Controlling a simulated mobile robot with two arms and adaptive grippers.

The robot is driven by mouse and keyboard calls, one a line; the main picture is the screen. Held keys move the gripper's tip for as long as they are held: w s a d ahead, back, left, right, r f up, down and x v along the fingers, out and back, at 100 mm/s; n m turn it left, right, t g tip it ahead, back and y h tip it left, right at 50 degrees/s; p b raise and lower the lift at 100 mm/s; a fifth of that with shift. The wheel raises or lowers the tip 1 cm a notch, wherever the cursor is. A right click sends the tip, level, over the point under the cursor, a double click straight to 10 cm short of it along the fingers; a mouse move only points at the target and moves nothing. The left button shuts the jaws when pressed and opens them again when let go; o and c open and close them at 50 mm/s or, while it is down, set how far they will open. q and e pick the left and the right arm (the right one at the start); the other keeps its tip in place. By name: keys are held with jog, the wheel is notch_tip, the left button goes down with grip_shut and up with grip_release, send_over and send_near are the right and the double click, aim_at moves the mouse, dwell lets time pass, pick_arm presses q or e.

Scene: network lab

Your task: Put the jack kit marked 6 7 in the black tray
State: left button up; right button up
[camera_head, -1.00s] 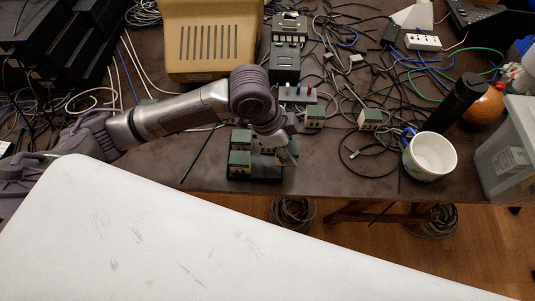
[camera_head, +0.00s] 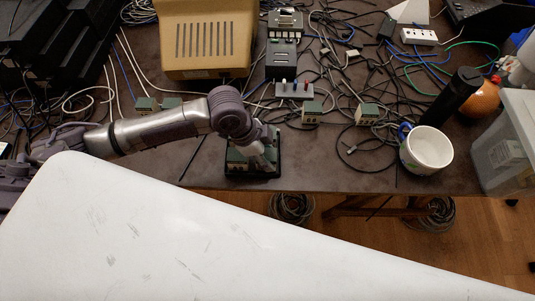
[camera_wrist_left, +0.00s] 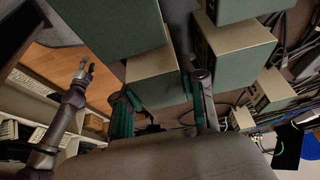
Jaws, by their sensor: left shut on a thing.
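Jack kits are small cream boxes with green tops; their markings are too small to read. My left gripper (camera_head: 258,158) is over the black tray (camera_head: 253,175), low down, shut on a jack kit (camera_wrist_left: 160,78) between its fingers in the left wrist view. Another jack kit (camera_head: 236,158) sits in the tray on the left, partly hidden by my gripper. Other jack kits stand on the table: two at the left behind my arm (camera_head: 145,104), one in the middle (camera_head: 311,112), one farther right (camera_head: 367,114). My right gripper (camera_wrist_left: 84,70) shows small in the wrist view, its fingers apart and empty.
A grey switch block (camera_head: 294,90) stands behind the tray, with a beige case (camera_head: 207,40) farther back. A mug (camera_head: 427,150), a black cylinder (camera_head: 460,95) and a clear bin (camera_head: 505,145) are at the right. Loose cables cover much of the table.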

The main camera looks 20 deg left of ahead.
pick_arm(q)
jog(key=o, duration=0.9)
jog(key=v, duration=1.2)
jog(key=shift+r, duration=0.1)
